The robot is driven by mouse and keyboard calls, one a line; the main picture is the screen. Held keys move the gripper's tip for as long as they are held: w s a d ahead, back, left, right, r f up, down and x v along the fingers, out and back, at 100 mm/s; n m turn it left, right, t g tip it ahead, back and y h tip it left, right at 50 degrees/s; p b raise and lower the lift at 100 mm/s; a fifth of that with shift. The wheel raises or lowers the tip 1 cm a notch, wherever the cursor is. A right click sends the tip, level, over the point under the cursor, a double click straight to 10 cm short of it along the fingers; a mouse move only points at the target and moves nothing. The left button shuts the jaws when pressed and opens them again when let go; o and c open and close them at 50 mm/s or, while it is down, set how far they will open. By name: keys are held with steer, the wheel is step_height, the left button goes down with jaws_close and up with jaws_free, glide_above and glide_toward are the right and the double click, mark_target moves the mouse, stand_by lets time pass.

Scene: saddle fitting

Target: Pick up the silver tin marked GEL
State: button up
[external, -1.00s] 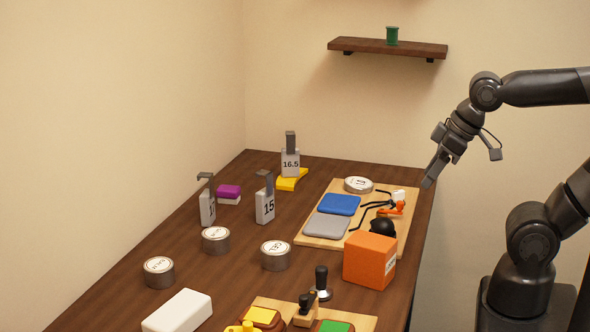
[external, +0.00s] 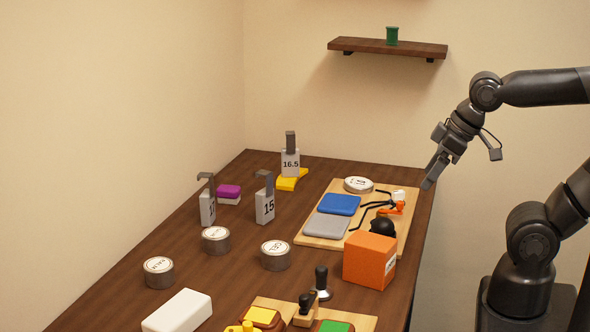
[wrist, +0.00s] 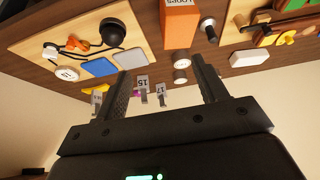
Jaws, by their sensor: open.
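Several round silver tins with white lids stand on the table. The tin in the middle (external: 276,256) has lettering that may read GEL, but it is too small to be sure. Other tins stand to its left (external: 216,241) and front left (external: 159,272), and one lies on the wooden board (external: 358,185); their labels are unclear. My gripper (external: 434,175) is open and empty, high beyond the table's right edge and well away from the tins. In the wrist view, my gripper's fingers (wrist: 160,78) are apart, with two tins visible between them, labels unreadable.
An orange box (external: 369,261) stands right of the middle tin, with a black-handled tamper (external: 321,282) in front of it. Number-tagged stands (external: 265,204) rise behind the tins. A white block (external: 178,312) lies at the front.

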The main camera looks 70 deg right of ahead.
steer(key=o, duration=0.5)
steer(key=n+g, duration=0.6)
steer(key=n, duration=0.1)
glide_above(276, 245)
step_height(276, 245, down, 11)
steer(key=shift+w+d+f+n, duration=0.1)
steer(key=shift+w+f+n, duration=0.15)
steer(key=shift+f, duration=0.2)
step_height(276, 245, down, 5)
steer(key=shift+f, duration=0.15)
steer(key=shift+s+a+f, duration=0.1)
steer(key=shift+s+f, duration=0.05)
steer(key=shift+f, duration=1.25)
steer(key=shift+s+a+f, duration=0.1)
steer(key=shift+f, duration=1.25)
